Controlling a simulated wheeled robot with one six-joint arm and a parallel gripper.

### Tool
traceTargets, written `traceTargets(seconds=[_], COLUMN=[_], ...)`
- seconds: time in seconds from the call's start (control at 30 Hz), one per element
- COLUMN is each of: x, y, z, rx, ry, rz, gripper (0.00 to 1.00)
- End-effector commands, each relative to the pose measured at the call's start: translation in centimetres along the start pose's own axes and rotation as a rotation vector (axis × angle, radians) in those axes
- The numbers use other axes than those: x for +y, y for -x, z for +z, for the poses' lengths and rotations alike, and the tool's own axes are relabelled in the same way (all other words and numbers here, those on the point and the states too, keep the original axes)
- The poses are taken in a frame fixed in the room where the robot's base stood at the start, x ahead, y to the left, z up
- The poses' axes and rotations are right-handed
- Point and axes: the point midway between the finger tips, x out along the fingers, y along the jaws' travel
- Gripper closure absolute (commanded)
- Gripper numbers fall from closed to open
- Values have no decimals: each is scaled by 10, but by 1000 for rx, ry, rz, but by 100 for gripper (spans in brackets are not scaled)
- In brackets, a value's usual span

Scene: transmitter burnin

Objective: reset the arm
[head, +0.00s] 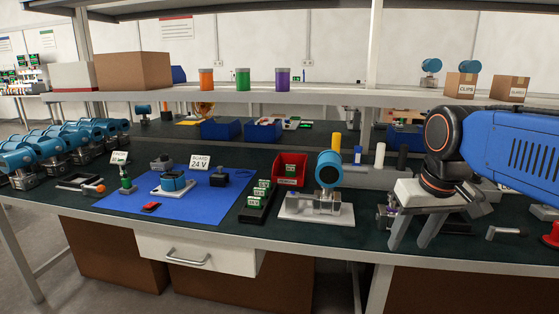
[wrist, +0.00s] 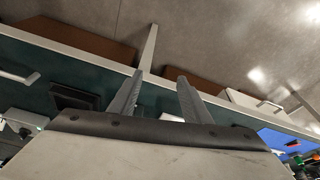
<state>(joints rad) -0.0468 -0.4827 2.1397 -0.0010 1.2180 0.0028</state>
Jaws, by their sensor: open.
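My gripper (head: 412,230) is at the right in the head view, held over the front edge of the bench, with its two grey fingers pointing down. In the wrist view my gripper (wrist: 160,90) shows its two fingers spread apart with nothing between them. My blue arm reaches in from the right edge of the head view. A blue-headed transmitter (head: 329,170) stands upright on a light plate (head: 305,211), left of my gripper and apart from it.
A blue mat (head: 205,209) holds several small parts. A red bin (head: 290,169) stands behind the plate. Several blue transmitters (head: 50,148) line the left. Behind my arm runs a shelf (head: 330,97) with boxes and jars. A grey tool (head: 505,231) lies right of my gripper.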

Motion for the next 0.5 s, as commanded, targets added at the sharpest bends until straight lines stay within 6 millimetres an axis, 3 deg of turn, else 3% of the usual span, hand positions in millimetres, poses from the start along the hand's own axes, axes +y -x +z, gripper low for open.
traceTargets(seconds=[0.1,0.3,0.5], x=[4,8,10], y=[-21,-59,-87], z=[41,98,132], rx=[40,101,138], ry=[-11,-27,-36], rz=[4,10,14], gripper=[56,56,56])
